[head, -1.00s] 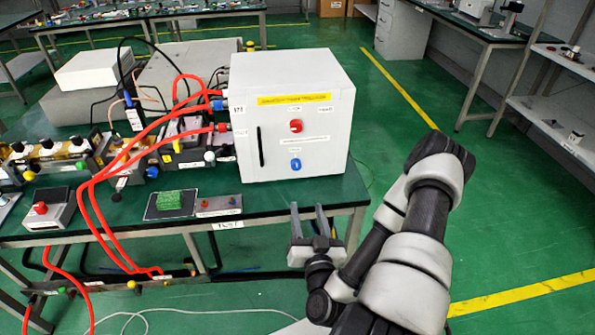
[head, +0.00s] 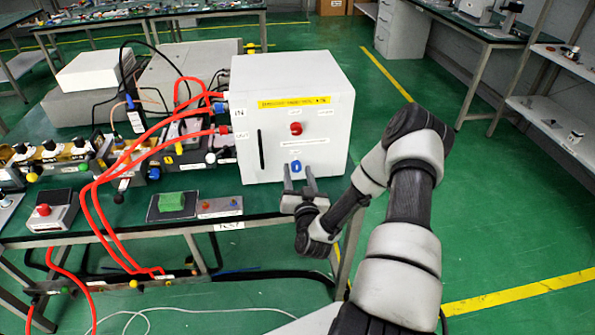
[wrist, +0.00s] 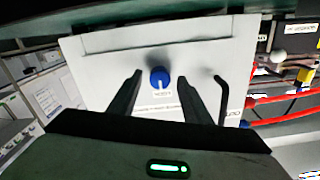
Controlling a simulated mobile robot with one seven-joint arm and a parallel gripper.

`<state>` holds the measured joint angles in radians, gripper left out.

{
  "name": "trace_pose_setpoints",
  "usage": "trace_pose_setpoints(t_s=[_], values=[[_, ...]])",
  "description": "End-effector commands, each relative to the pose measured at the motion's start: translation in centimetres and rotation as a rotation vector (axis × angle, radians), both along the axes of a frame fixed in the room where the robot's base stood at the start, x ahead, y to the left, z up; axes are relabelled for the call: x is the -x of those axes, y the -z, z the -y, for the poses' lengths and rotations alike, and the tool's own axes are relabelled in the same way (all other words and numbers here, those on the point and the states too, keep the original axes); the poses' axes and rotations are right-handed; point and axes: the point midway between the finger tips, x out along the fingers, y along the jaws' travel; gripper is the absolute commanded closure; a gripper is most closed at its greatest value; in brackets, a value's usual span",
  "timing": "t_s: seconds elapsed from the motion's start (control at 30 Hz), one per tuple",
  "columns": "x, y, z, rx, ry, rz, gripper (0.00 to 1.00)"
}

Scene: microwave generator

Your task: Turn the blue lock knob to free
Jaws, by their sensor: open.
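The blue lock knob (head: 296,167) is on the lower front face of the white box (head: 290,110), below a red knob (head: 295,128). In the wrist view the blue knob (wrist: 160,77) shows a pale mark pointing toward the bottom of the picture. My gripper (head: 299,175) is open in front of the box's lower front. In the wrist view its two fingers (wrist: 158,86) stand on either side of the knob, with clear gaps to both sides. I cannot tell how far the fingertips are from the box face.
A black handle (head: 261,149) stands out from the box front, left of the knob. Red hoses (head: 150,135) run from the box's left side. A green block (head: 171,202) and a small switch panel (head: 220,206) lie on the table in front.

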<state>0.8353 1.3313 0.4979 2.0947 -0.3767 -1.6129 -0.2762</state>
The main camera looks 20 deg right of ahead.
Motion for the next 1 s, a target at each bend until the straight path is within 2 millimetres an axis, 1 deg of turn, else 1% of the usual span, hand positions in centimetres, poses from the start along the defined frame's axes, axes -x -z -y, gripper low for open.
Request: trace_pose_setpoints(t_s=[0.13, 0.4, 0.47, 0.6, 0.67, 0.87, 1.0], values=[[-0.84, 0.01, 0.26, 0.0, 0.001, -0.001, 0.56], [-0.95, 0.02, 0.29, 0.0, 0.001, -0.001, 0.56], [-0.95, 0.02, 0.29, 0.0, 0.001, -0.001, 0.64], [-0.93, 0.02, 0.28, 0.0, 0.001, -0.001, 0.88], [-0.93, 0.02, 0.28, 0.0, 0.001, -0.001, 0.97], [-0.93, 0.06, 0.26, 0.011, 0.0, -0.004, 0.97], [-0.96, 0.12, 0.22, 0.051, -0.001, -0.015, 0.97]])
